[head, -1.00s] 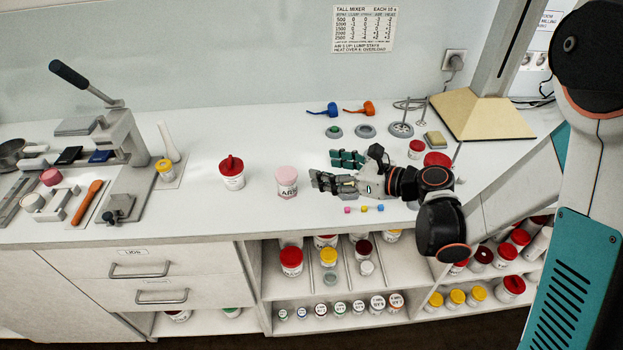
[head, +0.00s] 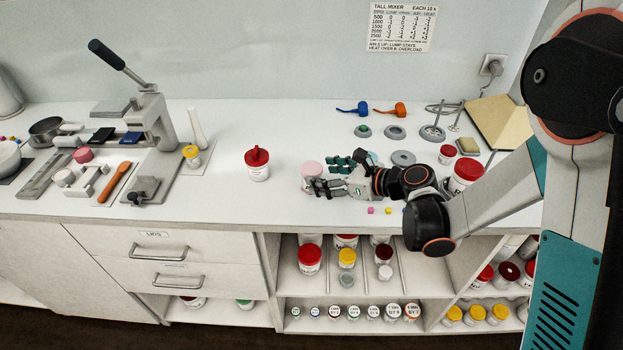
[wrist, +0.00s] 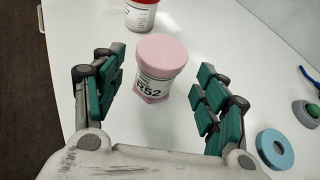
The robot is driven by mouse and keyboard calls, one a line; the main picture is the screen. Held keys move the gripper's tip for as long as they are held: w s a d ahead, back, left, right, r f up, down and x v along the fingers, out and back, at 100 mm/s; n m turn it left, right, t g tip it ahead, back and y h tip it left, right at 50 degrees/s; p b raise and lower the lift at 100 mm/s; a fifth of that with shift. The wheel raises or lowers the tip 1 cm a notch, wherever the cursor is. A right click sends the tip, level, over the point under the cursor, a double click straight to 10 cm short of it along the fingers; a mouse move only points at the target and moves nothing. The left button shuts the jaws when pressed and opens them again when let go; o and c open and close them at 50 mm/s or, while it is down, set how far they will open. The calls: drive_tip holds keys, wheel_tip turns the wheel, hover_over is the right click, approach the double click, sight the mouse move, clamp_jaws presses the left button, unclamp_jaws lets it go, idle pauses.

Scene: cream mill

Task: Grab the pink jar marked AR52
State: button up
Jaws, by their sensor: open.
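The pink-lidded jar (wrist: 161,58) stands upright on the white counter in the wrist view, with a white label whose visible marking ends in R52. In the head view the jar (head: 311,170) is partly hidden behind my gripper's fingers. My gripper (wrist: 160,92) is open, with one teal-padded finger to each side of the jar. The jar lies between and slightly beyond the fingers, and I see no contact. In the head view my gripper (head: 325,175) reaches in from the right, low over the counter.
A red-lidded jar (head: 257,165) stands left of the pink jar, and it shows beyond it in the wrist view (wrist: 141,14). Small pink and yellow cubes (head: 371,211) lie near the counter's front edge.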

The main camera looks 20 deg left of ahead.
sight(312, 173)
drive_tip(key=x, duration=0.2)
drive_tip(key=b+x, duration=0.1)
drive_tip(key=x, duration=0.1)
drive_tip(key=shift+a+r, duration=0.15)
drive_tip(key=shift+a, duration=0.15)
drive_tip(key=c, duration=1.1)
drive_tip(key=shift+r, duration=0.1)
